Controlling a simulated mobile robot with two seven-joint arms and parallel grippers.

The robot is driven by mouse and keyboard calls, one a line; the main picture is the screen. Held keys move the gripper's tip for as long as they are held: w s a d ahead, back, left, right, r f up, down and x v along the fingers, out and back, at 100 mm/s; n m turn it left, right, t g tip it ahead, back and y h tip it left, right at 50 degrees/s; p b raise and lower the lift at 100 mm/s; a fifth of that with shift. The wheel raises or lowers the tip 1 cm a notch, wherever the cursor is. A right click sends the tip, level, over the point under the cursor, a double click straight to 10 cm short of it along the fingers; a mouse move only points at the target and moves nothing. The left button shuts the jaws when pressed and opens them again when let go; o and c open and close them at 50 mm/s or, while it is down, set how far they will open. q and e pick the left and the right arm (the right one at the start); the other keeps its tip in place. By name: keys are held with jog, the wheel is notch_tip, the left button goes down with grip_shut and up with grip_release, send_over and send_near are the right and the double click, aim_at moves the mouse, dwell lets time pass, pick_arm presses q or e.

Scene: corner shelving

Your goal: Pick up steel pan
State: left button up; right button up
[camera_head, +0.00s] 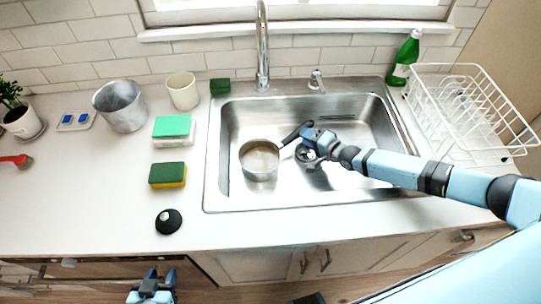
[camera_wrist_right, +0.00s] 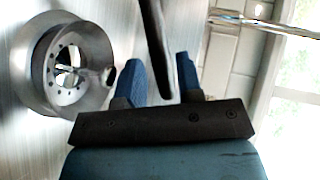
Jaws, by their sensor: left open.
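A steel pan (camera_head: 260,165) with a dark handle (camera_head: 297,132) sits in the left part of the sink. Its handle points up and to the right. My right gripper (camera_head: 308,138) is at the handle's end. In the right wrist view the dark handle (camera_wrist_right: 155,40) reaches down between the two blue fingertips (camera_wrist_right: 160,75). Gaps show on both sides of it, so the gripper looks open around the handle, not clamped. The pan's bowl is out of the wrist view. My left gripper (camera_head: 152,287) is open and empty, low in front of the counter.
The steel sink (camera_head: 235,120) has a drain (camera_wrist_right: 68,68) near my right gripper. A tall faucet (camera_head: 262,50) stands behind. A white dish rack (camera_head: 465,110) and green bottle (camera_head: 404,58) are at right. Sponges (camera_head: 168,175), a metal pot (camera_head: 122,108) and a cup (camera_head: 183,91) stand at left.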

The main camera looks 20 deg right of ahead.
jog(key=shift+x, duration=0.8)
jog(key=shift+w+a+f+b, duration=0.15)
jog(key=shift+w+a+b, duration=0.05)
jog(key=shift+w+b, duration=0.15)
jog(key=c, duration=0.6)
grip_shut()
jog(key=shift+w, duration=0.1)
jog(key=shift+r, duration=0.25)
